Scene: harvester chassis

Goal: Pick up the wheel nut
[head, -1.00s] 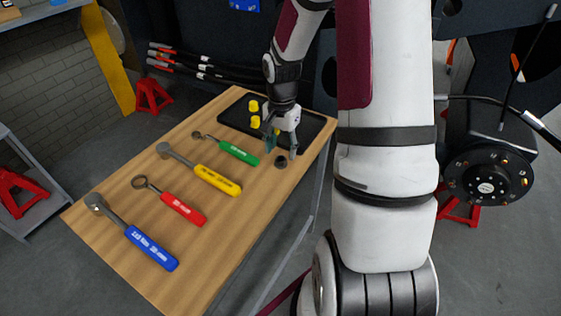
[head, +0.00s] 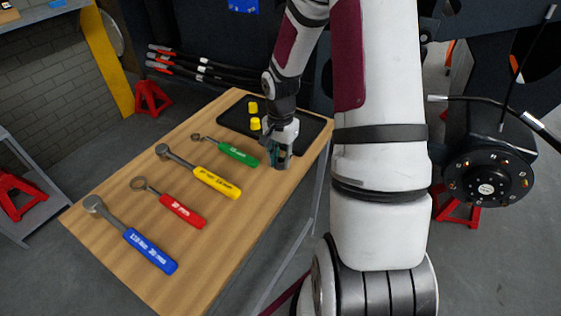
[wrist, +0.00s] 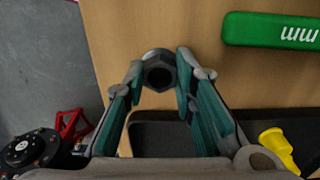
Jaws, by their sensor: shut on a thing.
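The wheel nut (wrist: 159,70) is a dark grey hex nut with a round hole. In the wrist view it sits between the fingertips of my gripper (wrist: 160,80), with a finger against each side. The gripper is shut on the nut. I cannot tell whether the nut touches the table.
A green-handled wrench (head: 238,154) lies just left of my gripper. Yellow (head: 217,183), red (head: 182,211) and blue (head: 150,250) handled tools lie nearer. A black tray (head: 232,118) with yellow pieces (head: 254,123) is behind. The wheel hub (head: 487,187) stands at right.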

